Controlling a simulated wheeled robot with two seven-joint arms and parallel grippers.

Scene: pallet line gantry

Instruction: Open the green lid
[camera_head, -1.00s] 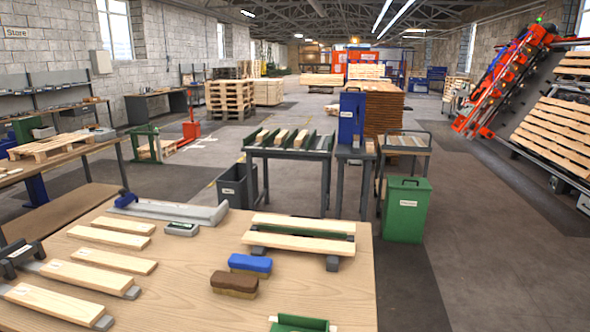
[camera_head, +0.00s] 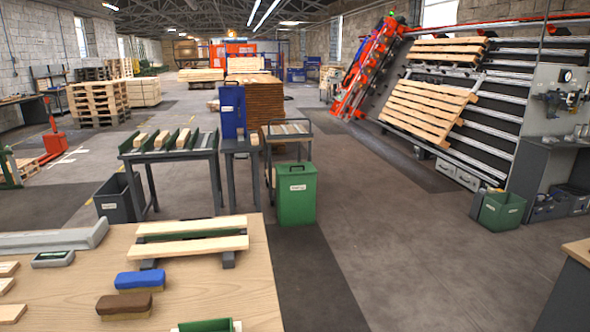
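A green bin (camera_head: 296,197) stands on the floor just right of the tables, past the far right corner of the near wooden table. Its green lid (camera_head: 295,170) lies flat on top, closed, with a dark handle on it. A small white label is on the front face, too small to read. Neither of my grippers shows in the head view.
The near wooden table (camera_head: 205,281) holds slats, a blue brush (camera_head: 139,280) and a brown brush (camera_head: 124,305). A sorting table (camera_head: 171,153), a blue cabinet (camera_head: 232,111) and a cart (camera_head: 287,129) stand beside the bin. Open floor (camera_head: 385,235) lies to its right.

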